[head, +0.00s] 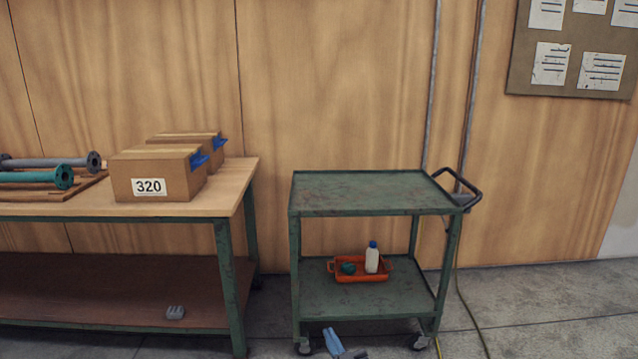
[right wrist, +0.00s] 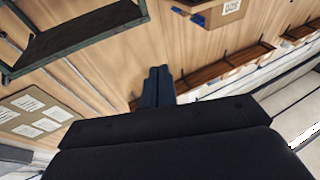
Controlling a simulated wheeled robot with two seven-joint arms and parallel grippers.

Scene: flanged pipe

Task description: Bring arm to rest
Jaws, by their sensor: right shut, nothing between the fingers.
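My right gripper (head: 333,341) shows at the bottom edge of the head view, in front of the foot of the green cart (head: 372,193). Its blue fingers are together with nothing between them. In the right wrist view the fingers (right wrist: 157,88) stand side by side, shut and empty. The gripper appears clear of the cart and the bench. My left gripper is in neither view.
A workbench (head: 232,180) at left bears pipes with teal (head: 62,177) and grey flanges and two cardboard boxes (head: 150,180). The cart's lower shelf holds an orange tray (head: 345,277) with a white bottle (head: 372,258). Concrete floor (head: 560,310) at right is clear.

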